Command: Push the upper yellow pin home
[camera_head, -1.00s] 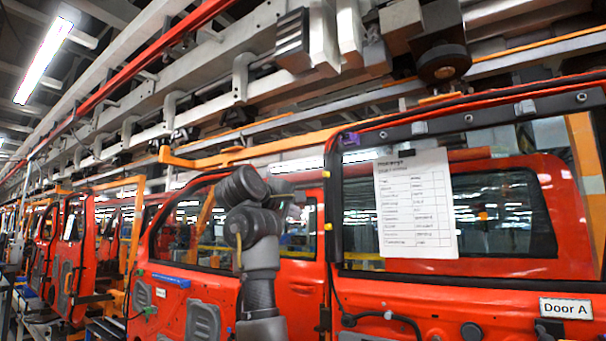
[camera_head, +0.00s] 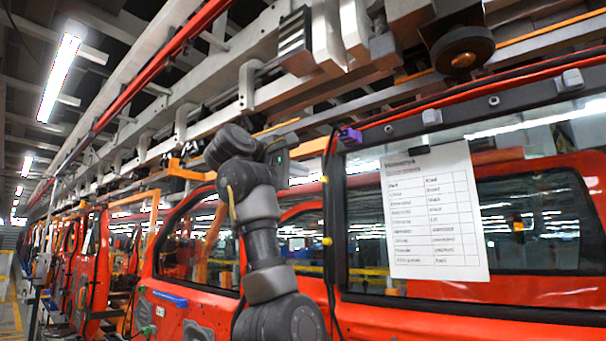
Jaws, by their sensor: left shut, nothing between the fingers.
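The upper yellow pin (camera_head: 324,179) is a small yellow knob on the dark edge of the near red door (camera_head: 400,300), beside the window frame. A second yellow pin (camera_head: 327,241) sits below it on the same edge. My left gripper (camera_head: 283,166) is at the end of the dark grey arm, left of the upper pin and slightly higher in the picture. It is shut and empty, and looks apart from the pin; its fingertips are small and hard to make out. How deep the pin sits cannot be told. My right gripper is out of view.
A printed sheet (camera_head: 434,212) hangs on the near door's window. A purple clip (camera_head: 350,137) sits at the frame's upper corner. More red doors (camera_head: 175,240) line up to the left. Overhead rails and a dark roller (camera_head: 462,48) run above.

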